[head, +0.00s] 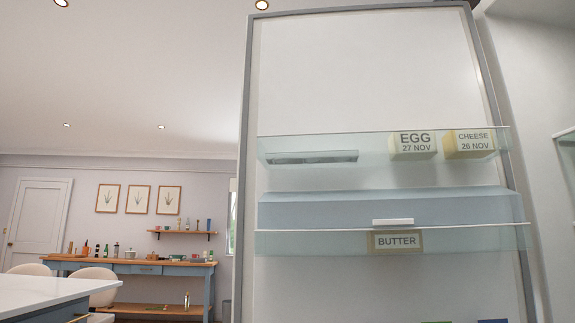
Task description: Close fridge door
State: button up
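The fridge door (370,80) stands open in the head view, its inner face towards me. It fills the right half of the picture, with a grey frame around a white panel. Clear door shelves cross it. The upper shelf (325,148) holds two labelled blocks, egg (413,146) and cheese (470,144). The door's lower edge is out of view. My gripper is not in view.
Part of the fridge interior (568,140) seems to show at the far right. A white counter (50,291) stands at lower left. Far behind are a wooden sideboard (130,264), pale chairs (97,273) and a white room door (38,222).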

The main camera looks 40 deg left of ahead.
aim_at(325, 91)
jog(key=u, duration=2.45)
jog(key=i, duration=4.05)
jog(key=z, duration=4.85)
